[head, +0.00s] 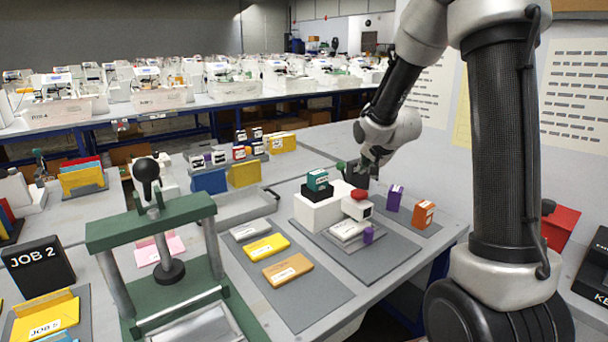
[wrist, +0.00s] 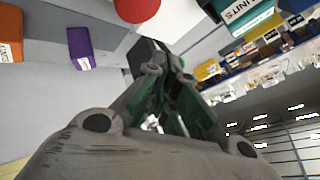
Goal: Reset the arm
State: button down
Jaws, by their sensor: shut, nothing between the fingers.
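My gripper (head: 365,165) is at the end of my raised arm, above the back of the table near a white plotter machine (head: 318,212). In the wrist view its green-padded fingers (wrist: 172,75) are closed together with nothing between them. The plotter carries a teal box (head: 317,180) on a black block and has a red button (head: 359,194) on its front right unit. A purple box (head: 395,198) and an orange box (head: 424,214) stand to the right of it. In the wrist view the red button (wrist: 137,6) and the purple box (wrist: 80,48) show beside the fingers.
A green press (head: 160,260) with a black-knobbed lever stands at the front left. White, yellow and brown packets (head: 287,270) lie on a grey mat left of the plotter. A small purple block (head: 368,235) sits before the plotter. Bins and boxes stand behind.

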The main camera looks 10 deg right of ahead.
jog(key=shift+s, duration=0.1)
jog(key=s+f+n+g, duration=0.3)
jog(key=s+f+g, duration=0.15)
jog(key=s, duration=0.25)
jog(key=s+a+r+n, duration=0.1)
jog(key=s+r, duration=0.3)
jog(key=s, duration=0.6)
jog(key=s+a+r+n, duration=0.1)
jog(key=s+r+n, duration=0.2)
jog(key=s, duration=0.7)
jog(key=s+a+r+n, duration=0.1)
jog(key=s+r+n, duration=0.1)
jog(key=s+r, duration=0.5)
jog(key=s, duration=0.3)
jog(key=shift+r, duration=0.25)
